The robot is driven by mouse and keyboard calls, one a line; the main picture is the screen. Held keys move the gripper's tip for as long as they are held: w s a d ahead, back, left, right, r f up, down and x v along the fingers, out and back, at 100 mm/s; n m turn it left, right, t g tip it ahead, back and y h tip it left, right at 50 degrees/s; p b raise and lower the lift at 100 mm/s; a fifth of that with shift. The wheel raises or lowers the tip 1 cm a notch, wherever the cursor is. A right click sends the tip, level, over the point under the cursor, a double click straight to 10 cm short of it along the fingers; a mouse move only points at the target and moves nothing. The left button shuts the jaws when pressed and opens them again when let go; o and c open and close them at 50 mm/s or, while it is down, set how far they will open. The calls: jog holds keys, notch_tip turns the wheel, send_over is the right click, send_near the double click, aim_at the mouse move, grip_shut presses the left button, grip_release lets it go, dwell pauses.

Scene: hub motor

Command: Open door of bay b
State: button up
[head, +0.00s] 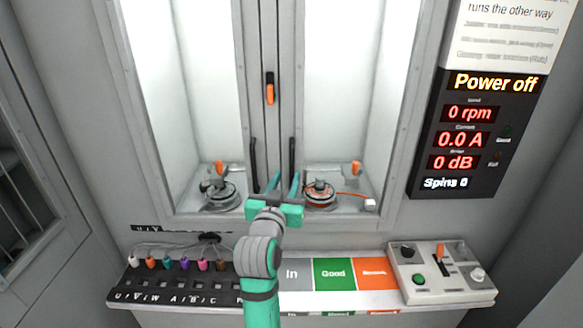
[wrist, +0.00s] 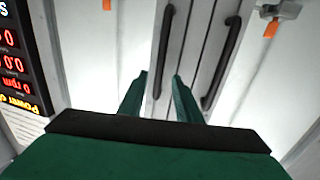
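Two glazed bay doors meet at a grey centre post. The left door has a black bar handle (head: 254,165), and the right door has another (head: 291,160). No bay letter is readable on either door. Both doors look shut. My gripper (head: 284,182) is open and empty in front of the lower part of the right door's handle. In the wrist view, which is upside down, that handle (wrist: 172,40) runs down between my fingertips (wrist: 158,80). I cannot tell whether they reach around it. The left door's handle (wrist: 222,65) is to the right there.
An orange-and-black latch (head: 270,90) sits on the centre post. A motor (head: 222,195) stands in the left bay and another (head: 320,193) in the right. Below are a shelf with coloured plugs (head: 168,263), sorting areas (head: 334,272) and a control box (head: 440,272). The display (head: 468,135) reads "Power off".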

aim_at(291, 168)
jog(key=w, duration=0.3)
jog(key=w+d, duration=0.1)
jog(key=w, duration=0.3)
jog(key=shift+d, duration=0.2)
grip_shut()
